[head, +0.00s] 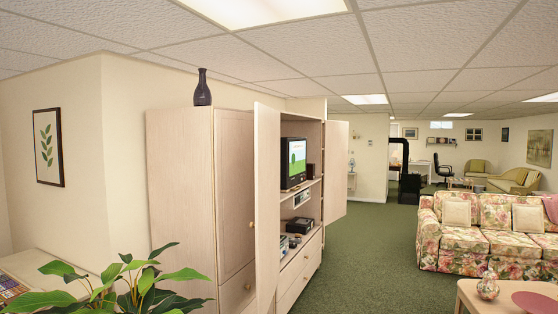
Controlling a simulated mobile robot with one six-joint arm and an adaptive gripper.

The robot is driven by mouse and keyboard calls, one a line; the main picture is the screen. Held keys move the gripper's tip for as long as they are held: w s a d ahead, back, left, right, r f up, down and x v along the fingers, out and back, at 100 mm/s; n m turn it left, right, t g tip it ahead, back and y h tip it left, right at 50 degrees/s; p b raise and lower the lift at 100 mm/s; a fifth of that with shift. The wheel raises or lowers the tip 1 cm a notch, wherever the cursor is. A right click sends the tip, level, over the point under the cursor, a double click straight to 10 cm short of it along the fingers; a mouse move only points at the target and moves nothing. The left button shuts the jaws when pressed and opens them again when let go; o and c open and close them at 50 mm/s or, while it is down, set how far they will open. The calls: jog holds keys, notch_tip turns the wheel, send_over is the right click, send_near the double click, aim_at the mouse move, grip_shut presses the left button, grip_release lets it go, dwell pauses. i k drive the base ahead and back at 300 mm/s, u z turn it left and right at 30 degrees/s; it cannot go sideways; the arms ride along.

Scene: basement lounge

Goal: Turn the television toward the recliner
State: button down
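The television (294,163) stands on a shelf inside a pale wooden cabinet (180,190), its lit screen facing right and partly toward me. An open cabinet door (267,205) hides its left side. A second open door (335,171) stands at the cabinet's far side. I cannot identify a recliner for certain; a tan armchair (518,181) sits at the far right. My gripper is not in this view.
A leafy plant (125,285) fills the lower left. Green carpet (365,260) is clear between cabinet and sofa. A black stove (410,188) stands farther back.

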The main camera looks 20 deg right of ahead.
aim_at(293, 150)
jog(key=u, duration=0.45)
jog(key=k, duration=0.5)
jog(key=u, duration=0.7)
jog(key=k, duration=0.45)
jog(key=u, duration=0.2)
jog(key=i, duration=0.6)
jog(key=z, duration=0.65)
jog(key=i, duration=0.5)
jog(key=z, duration=0.8)
jog(key=i, duration=0.5)
jog(key=z, duration=0.75)
jog(key=i, duration=0.8)
jog(key=z, duration=0.5)
jog(key=i, duration=0.75)
jog(key=z, duration=0.15)
